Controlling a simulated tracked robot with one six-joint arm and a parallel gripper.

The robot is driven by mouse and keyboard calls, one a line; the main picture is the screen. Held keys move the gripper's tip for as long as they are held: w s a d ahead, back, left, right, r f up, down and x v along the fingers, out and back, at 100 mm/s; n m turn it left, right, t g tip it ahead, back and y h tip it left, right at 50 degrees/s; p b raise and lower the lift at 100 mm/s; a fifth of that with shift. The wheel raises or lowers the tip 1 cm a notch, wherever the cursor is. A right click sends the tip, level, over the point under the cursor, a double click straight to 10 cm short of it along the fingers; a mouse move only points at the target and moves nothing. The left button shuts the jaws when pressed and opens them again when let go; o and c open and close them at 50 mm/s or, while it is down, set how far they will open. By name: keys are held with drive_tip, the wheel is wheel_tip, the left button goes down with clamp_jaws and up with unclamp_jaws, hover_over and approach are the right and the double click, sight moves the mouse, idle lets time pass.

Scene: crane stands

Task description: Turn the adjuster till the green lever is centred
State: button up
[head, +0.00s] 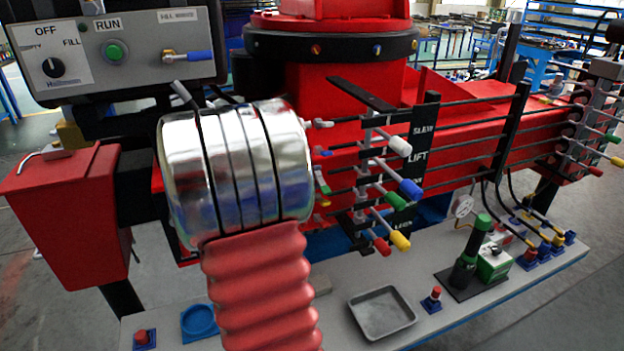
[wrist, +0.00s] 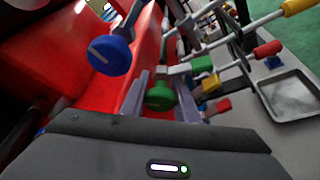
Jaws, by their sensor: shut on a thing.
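A green round knob (wrist: 160,96), which looks like the adjuster, sits between the two grey fingers of my gripper (wrist: 161,100) in the wrist view. The fingers are shut on its sides. In the head view my silver wrist and red bellows hide the fingertips. The green lever (head: 396,200) stands in the lever bank right of my wrist, close under the blue lever (head: 410,189). I cannot tell whether it is centred. A green block (wrist: 203,64) shows beside the knob in the wrist view; I cannot tell whether it belongs to that lever.
White (head: 399,146), yellow (head: 400,241) and red (head: 382,246) levers crowd around the green one. A blue knob (wrist: 110,56) is left of my fingers. A grey tray (head: 382,312) lies on the bench below. A control box (head: 120,50) stands at upper left.

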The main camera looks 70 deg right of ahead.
drive_tip(key=o, duration=0.6)
drive_tip(key=shift+s+f, duration=0.1)
drive_tip(key=shift+f, duration=0.15)
drive_tip(key=o, duration=0.4)
drive_tip(key=shift+r, duration=0.15)
drive_tip(key=v, duration=1.4)
